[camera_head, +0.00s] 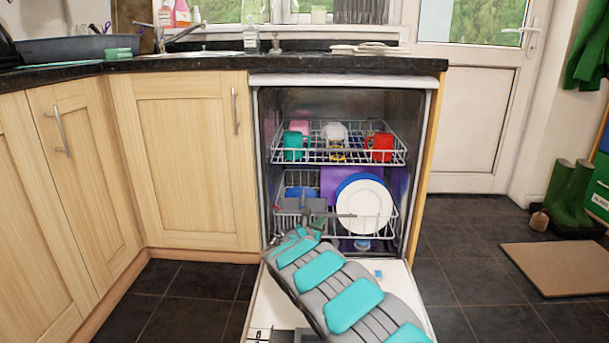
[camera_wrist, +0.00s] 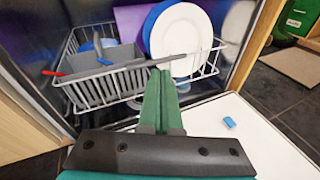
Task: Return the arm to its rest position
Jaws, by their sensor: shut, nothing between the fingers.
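My arm, in grey and teal, reaches from the bottom right of the head view over the open dishwasher door (camera_head: 395,285) towards the lower rack (camera_head: 388,228). My gripper (camera_head: 318,224) is at the front of that rack. In the wrist view my gripper (camera_wrist: 160,76) shows its green fingers closed together with nothing between them. The fingertips appear just in front of the lower rack (camera_wrist: 95,98), near a grey utensil and below a white plate (camera_wrist: 180,38). Whether they touch the rack is unclear.
The upper rack (camera_head: 340,157) holds cups, including a red mug (camera_head: 379,147) and a green one (camera_head: 292,146). A grey cutlery basket (camera_wrist: 108,66) stands in the lower rack. A small blue block (camera_head: 378,274) lies on the door.

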